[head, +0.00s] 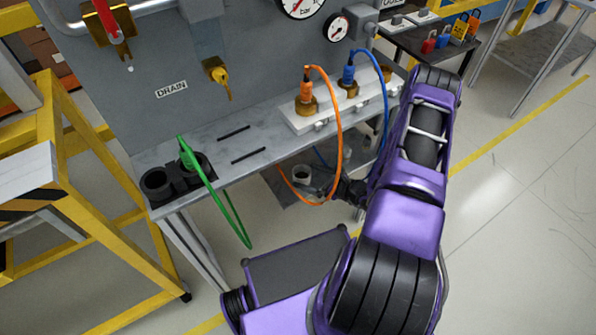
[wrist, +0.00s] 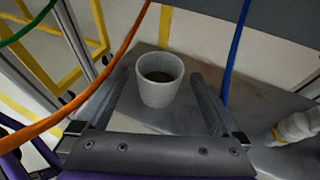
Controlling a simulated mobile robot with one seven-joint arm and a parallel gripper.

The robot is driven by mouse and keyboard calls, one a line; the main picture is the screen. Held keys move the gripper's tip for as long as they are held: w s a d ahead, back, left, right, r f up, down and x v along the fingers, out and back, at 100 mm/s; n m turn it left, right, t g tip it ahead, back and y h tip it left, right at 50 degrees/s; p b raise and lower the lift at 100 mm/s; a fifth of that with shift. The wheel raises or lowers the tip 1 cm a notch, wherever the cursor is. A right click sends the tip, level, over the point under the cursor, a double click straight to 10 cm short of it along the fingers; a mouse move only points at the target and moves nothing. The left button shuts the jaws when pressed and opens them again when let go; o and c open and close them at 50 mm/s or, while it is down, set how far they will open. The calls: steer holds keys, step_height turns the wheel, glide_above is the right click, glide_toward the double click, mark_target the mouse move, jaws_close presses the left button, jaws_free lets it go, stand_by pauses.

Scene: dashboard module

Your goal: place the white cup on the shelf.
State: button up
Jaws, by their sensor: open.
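The white cup (wrist: 160,92) stands upright on a grey surface, the lower shelf (wrist: 262,112), below the bench top. It has something dark brown inside. In the head view the cup (head: 301,175) shows small behind the orange cable, left of my gripper (head: 347,189). In the wrist view my gripper (wrist: 158,76) is open, with one finger on each side of the cup in the picture. I see no finger touching it. How far the fingertips reach past it is hard to tell.
An orange cable (head: 340,130), a blue cable (head: 385,105) and a green cable (head: 215,195) hang over the bench edge (head: 240,165) near my arm. A pale, bottle-like object (wrist: 297,128) lies on the shelf at right. A yellow frame (head: 100,190) stands at left.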

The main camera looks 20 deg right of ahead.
steer(key=v, duration=0.5)
steer(key=shift+s+d+r, duration=0.1)
steer(key=shift+s+d, duration=0.1)
steer(key=shift+s, duration=0.15)
